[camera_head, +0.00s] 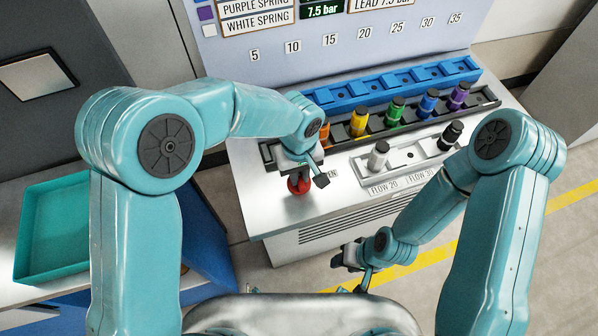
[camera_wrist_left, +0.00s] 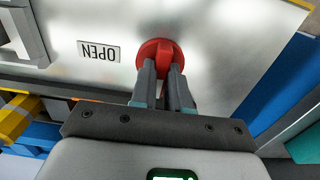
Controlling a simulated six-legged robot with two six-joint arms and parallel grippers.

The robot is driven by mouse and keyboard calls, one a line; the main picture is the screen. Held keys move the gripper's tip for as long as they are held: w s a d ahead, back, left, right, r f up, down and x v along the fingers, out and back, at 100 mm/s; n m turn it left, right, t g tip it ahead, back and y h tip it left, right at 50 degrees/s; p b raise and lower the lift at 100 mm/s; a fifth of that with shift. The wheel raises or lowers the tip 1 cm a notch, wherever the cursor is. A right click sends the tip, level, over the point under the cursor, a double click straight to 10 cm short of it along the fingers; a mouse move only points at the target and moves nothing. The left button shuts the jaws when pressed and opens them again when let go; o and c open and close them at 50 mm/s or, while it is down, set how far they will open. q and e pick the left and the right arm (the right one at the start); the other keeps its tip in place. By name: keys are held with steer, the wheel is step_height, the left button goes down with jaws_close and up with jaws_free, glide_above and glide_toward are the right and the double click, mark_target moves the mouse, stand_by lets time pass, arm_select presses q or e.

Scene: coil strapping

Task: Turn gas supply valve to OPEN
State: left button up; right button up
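The gas supply valve is a red round knob (camera_head: 300,184) on the front left of the light grey bench top. It also shows in the left wrist view (camera_wrist_left: 147,50), with a raised red grip bar. My left gripper (camera_head: 303,172) is over the knob; in the left wrist view its fingers (camera_wrist_left: 163,72) are close together, on either side of the bar, and look shut on it. An OPEN label (camera_wrist_left: 98,51) lies beside the knob and looks upside down there. My right gripper (camera_head: 352,262) is low in front of the bench, away from the knob; its finger gap is unclear.
A dark rack (camera_head: 341,141) with orange, yellow, green, blue and purple pieces stands behind the knob, before a blue rail (camera_head: 393,82). A grey plate (camera_head: 405,159) right of the knob carries a white and a black piece. A teal tray (camera_head: 52,232) lies left.

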arm_select(q)
jaws_close()
steer(key=m+b, duration=0.1)
steer(key=m, duration=0.3)
steer(key=shift+b, duration=0.3)
steer(key=m, duration=0.5)
steer(key=shift+r+b, duration=0.1)
steer(key=shift+b, duration=0.3)
steer(key=m, duration=0.5)
steer(key=shift+r+m, duration=0.1)
steer(key=shift+m, duration=1.8)
steer(key=o, duration=0.6)
jaws_free()
steer(key=shift+o, duration=0.7)
